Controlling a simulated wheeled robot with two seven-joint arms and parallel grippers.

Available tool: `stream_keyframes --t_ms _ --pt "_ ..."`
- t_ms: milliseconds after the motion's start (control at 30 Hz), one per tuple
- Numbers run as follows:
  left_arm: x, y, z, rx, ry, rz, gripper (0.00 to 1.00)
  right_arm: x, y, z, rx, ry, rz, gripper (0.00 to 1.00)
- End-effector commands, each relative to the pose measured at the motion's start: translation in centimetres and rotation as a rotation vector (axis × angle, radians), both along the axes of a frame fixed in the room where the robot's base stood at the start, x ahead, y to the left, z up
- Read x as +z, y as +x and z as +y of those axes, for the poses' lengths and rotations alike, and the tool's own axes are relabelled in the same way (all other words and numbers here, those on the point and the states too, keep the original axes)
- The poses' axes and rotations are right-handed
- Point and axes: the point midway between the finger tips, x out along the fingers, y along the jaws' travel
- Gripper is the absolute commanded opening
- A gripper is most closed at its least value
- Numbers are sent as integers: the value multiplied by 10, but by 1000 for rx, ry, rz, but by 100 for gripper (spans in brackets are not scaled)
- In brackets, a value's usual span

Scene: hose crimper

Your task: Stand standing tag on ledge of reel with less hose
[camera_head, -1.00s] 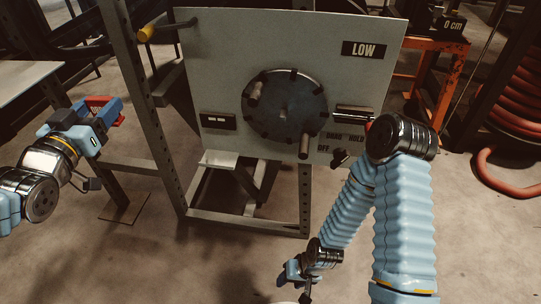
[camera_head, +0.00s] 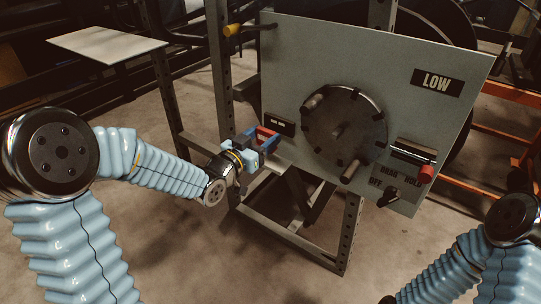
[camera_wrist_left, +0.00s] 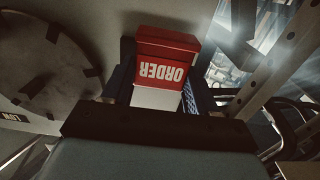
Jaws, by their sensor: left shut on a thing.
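My left gripper (camera_head: 264,138) is shut on a red and white standing tag (camera_head: 266,132), at the lower left edge of a grey panel (camera_head: 300,60). In the left wrist view the tag (camera_wrist_left: 165,60) sits between the dark fingers, and its word ORDER reads upside down. The panel carries a round dark reel disc (camera_head: 340,110) with pegs and a LOW label (camera_head: 437,82). The gripper hides the area below the panel's left corner, and I cannot tell whether the tag touches a ledge. My right gripper is out of view; only my right arm shows at the lower right.
A metal frame with an upright post (camera_head: 218,70) stands left of the panel, with a yellow-ended bar (camera_head: 232,30). A red-ended lever (camera_head: 426,173) and a black knob (camera_head: 388,196) stick out at the panel's lower right. A pale table (camera_head: 105,43) stands at the back left.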

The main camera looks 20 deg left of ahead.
Motion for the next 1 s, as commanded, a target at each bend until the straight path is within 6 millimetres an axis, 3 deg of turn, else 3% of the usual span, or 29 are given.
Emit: stream_keyframes --t_ms 33,167,333,500,933,967,1000 --pt "-11 6 -4 -1 -1 1 25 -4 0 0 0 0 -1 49" --pt "-22 16 -9 0 0 -1 25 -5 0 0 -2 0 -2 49" --pt "-33 23 -14 0 0 0 25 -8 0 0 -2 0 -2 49" --pt "-59 22 -13 1 0 1 25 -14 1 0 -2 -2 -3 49" --pt "-65 22 -13 1 0 -2 25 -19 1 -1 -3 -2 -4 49" --pt "-63 22 -13 1 0 -2 61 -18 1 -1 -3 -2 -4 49" --pt "-63 22 -13 1 0 -2 67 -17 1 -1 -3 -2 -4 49"
